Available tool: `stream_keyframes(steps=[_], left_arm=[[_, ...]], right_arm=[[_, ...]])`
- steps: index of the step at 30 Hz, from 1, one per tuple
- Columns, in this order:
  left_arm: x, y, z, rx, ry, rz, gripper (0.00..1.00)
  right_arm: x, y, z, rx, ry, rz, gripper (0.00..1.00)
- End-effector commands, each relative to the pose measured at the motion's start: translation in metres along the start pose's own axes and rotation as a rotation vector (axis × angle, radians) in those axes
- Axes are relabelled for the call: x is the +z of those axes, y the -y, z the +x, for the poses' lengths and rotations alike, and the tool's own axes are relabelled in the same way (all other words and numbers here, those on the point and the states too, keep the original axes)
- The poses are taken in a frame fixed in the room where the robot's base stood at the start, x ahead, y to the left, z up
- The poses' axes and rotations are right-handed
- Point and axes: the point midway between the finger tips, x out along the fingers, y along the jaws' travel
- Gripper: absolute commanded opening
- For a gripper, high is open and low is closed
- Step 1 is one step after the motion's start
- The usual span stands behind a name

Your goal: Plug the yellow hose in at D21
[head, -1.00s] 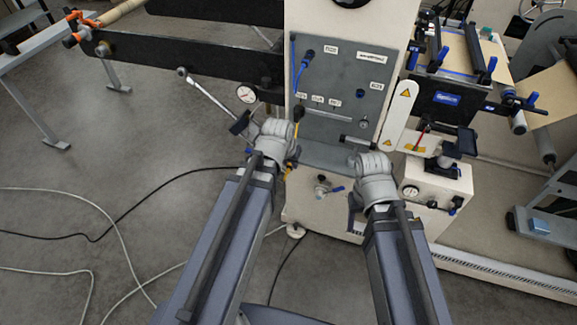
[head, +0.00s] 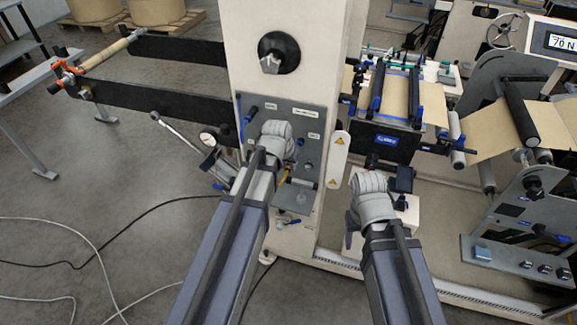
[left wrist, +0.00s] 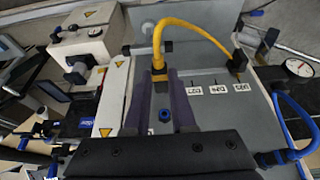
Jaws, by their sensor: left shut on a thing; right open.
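In the left wrist view, the yellow hose (left wrist: 196,28) arches above the grey panel (left wrist: 215,115). One end stands in a fitting on the panel (left wrist: 237,62), near a row of small labels. Its other end, a dark plug (left wrist: 160,66), is between the fingertips of my left gripper (left wrist: 158,74), which is shut on it. A blue-ringed port (left wrist: 164,115) shows between the fingers. I cannot read D21 with certainty on any label. In the head view a bit of yellow hose (head: 285,176) shows below my left wrist. My right gripper (head: 350,222) is mostly hidden by its wrist, right of the panel.
A blue hose (left wrist: 297,125) and a dial gauge (left wrist: 298,67) lie beside the panel; the gauge also shows in the head view (head: 208,139). A white warning plate (head: 338,158) borders the panel's right side. A shelf (head: 293,200) juts out below.

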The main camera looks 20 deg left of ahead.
Motion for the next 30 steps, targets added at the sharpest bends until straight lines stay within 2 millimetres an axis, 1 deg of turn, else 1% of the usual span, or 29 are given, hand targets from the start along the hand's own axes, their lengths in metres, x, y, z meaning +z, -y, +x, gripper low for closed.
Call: stream_keyframes(steps=[8, 30], left_arm=[[-0.008, 0.000, 0.003, 0.000, 0.000, 0.000, 0.00], [-0.046, 0.000, 0.019, 0.000, 0.000, 0.000, 0.00]], right_arm=[[0.000, 0.000, 0.000, 0.000, 0.000, 0.000, 0.59], [0.000, 0.000, 0.000, 0.000, 0.000, 0.000, 0.59]])
